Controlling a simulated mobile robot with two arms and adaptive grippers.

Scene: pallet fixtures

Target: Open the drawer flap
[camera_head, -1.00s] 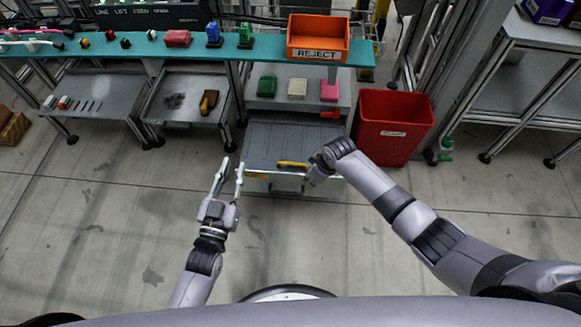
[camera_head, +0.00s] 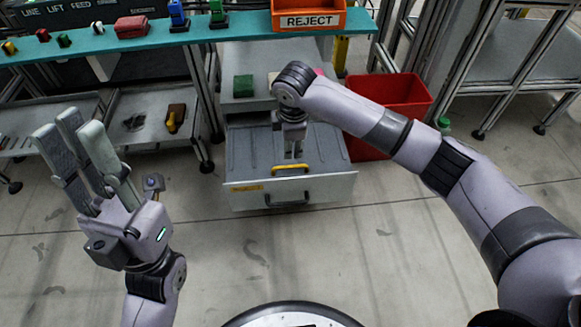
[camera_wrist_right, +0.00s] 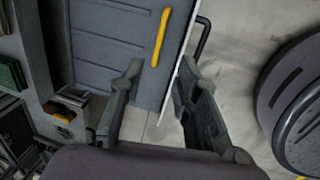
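The grey drawer (camera_head: 325,188) shows below the bench, with a black handle (camera_head: 288,198) on its pale front. A flat grey ribbed panel (camera_head: 245,150), the flap, lies in its top. The flap's yellow handle (camera_head: 290,168) is near the front edge. My right gripper (camera_head: 294,154) points down over the flap, just behind the yellow handle. In the right wrist view its two fingers (camera_wrist_right: 152,82) are apart and empty, and the yellow handle (camera_wrist_right: 160,38) lies beyond them. My left gripper (camera_head: 72,130) is raised at the left with fingers spread and empty, away from the drawer.
A red bin (camera_head: 400,92) stands right of the drawer, partly behind my right arm. The orange reject tray (camera_head: 308,20) sits on the teal shelf (camera_head: 160,31) above. A grey tray table (camera_head: 150,145) stands left. The floor in front is clear.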

